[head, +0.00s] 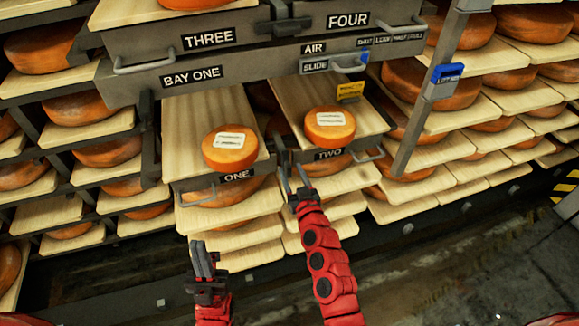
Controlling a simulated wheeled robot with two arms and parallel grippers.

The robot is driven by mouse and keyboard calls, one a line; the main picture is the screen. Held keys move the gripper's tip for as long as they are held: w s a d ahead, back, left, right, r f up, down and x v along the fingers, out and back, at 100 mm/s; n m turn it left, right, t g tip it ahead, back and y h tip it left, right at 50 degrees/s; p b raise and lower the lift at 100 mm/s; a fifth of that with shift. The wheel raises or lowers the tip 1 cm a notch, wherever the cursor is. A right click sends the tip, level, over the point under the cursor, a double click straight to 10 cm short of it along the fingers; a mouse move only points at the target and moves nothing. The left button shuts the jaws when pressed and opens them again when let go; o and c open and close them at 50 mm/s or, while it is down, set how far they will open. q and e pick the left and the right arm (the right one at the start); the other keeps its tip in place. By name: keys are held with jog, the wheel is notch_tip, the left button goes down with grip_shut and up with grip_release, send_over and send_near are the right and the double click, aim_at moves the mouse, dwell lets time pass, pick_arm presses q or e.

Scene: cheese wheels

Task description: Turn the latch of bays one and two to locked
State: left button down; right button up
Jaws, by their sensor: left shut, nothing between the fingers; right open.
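Bay one's wooden shelf (215,107) stands pulled out, with an orange cheese wheel (230,160) near its front and a ONE label (237,176). Bay two's shelf (300,95) is out beside it, with another labelled cheese wheel (330,135) and a TWO label (328,154). Each front has a metal bar handle. I cannot clearly make out the latches or their positions. My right gripper (293,180) is open, just left of and below the TWO label, close to bay two's front corner. My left gripper (203,262) is shut and empty, below bay one's handle (199,194).
Drawers THREE (208,38) and FOUR (348,20) overhang the bays, with a SLIDE lever (347,66) below. A yellow tag (350,92) hangs behind bay two. A grey post (428,95) with a blue-topped box stands right. Racks of cheeses surround; floor is clear lower right.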

jog(key=shift+x, duration=1.2)
grip_shut()
